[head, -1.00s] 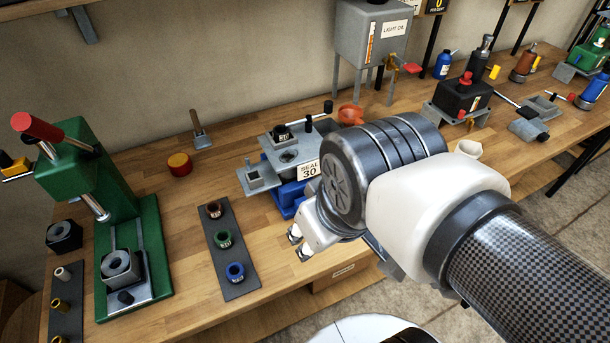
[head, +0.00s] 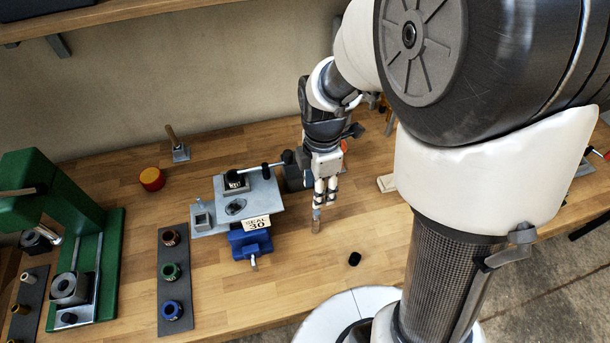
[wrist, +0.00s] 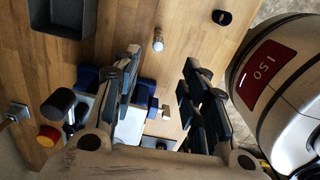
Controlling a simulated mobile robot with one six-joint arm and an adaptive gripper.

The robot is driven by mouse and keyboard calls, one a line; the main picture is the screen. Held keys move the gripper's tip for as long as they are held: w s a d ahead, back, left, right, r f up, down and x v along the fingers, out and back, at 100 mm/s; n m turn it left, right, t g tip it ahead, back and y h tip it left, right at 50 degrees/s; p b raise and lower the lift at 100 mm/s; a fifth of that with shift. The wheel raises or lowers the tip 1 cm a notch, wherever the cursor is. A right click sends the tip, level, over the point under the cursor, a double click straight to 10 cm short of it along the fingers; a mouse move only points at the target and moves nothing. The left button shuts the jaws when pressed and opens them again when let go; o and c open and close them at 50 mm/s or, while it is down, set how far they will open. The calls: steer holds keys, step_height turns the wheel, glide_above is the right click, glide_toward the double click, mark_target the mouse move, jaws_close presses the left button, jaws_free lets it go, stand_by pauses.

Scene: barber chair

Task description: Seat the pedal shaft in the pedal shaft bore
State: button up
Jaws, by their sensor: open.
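My gripper (head: 318,203) points down over the bench, just right of the grey plate. Its fingers stand apart in the wrist view (wrist: 162,60), with nothing seen held between them. A small metal pin (head: 317,226), possibly the pedal shaft, shows just below the fingertips. It also appears beyond the fingertips in the wrist view (wrist: 158,42); I cannot tell whether it touches them. The grey plate (head: 265,190) sits on a blue vise (head: 250,243) and has a dark round opening (head: 236,207). I cannot tell whether this opening is the pedal shaft bore.
A lever with black knobs (head: 272,166) lies across the plate's back edge, near my gripper. A small black cylinder (head: 355,259) rests on the bench to the front right. A strip with coloured rings (head: 172,270) and a green press (head: 85,230) stand left. Bench between is clear.

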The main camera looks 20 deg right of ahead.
mark_target(316, 212)
step_height(316, 212, down, 8)
steer(key=shift+d+f+b, duration=0.1)
steer(key=shift+b, duration=0.85)
step_height(316, 212, down, 5)
steer(key=shift+w+f+b, duration=0.1)
steer(key=shift+w+b, duration=0.05)
steer(key=shift+b, duration=0.75)
steer(key=shift+c, duration=0.5)
jaws_close()
